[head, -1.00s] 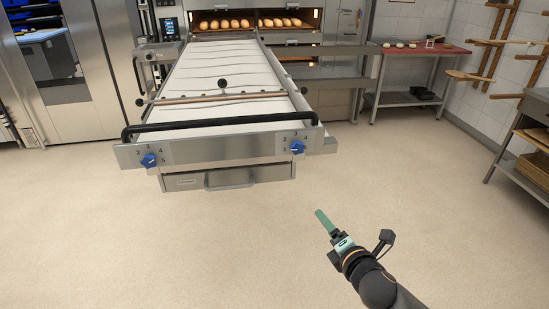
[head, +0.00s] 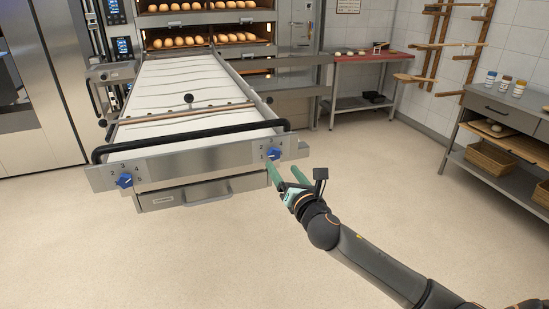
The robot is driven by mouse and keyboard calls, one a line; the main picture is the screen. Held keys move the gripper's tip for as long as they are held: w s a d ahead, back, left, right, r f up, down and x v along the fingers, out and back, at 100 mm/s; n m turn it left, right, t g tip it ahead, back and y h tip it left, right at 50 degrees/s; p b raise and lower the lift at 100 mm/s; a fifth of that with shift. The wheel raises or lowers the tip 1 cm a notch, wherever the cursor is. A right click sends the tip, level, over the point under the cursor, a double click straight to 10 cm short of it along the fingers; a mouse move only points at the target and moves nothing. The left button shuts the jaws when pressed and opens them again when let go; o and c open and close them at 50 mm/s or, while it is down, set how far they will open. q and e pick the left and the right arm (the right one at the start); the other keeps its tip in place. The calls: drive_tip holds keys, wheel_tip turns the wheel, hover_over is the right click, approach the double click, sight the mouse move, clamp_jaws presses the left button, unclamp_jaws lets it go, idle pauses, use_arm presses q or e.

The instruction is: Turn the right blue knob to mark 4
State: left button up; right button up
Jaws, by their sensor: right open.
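The right blue knob (head: 273,154) sits at the right end of the loader's steel front panel (head: 200,163), with small number marks around it. The mark its pointer stands at is too small to tell. My right gripper (head: 288,171) is open and empty, its two green fingers pointing up toward the panel, just below and right of the knob. I cannot tell whether a finger touches the panel. The left blue knob (head: 124,181) is at the panel's left end, also with numbers. My left gripper is not in view.
A black handle bar (head: 190,139) runs across the loader's front above the panel. A drawer (head: 185,194) with a handle sits below. The floor in front is clear.

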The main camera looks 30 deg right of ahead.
sight(274, 157)
drive_tip(key=x, duration=0.7)
drive_tip(key=shift+a, duration=0.1)
clamp_jaws()
idle(0.5)
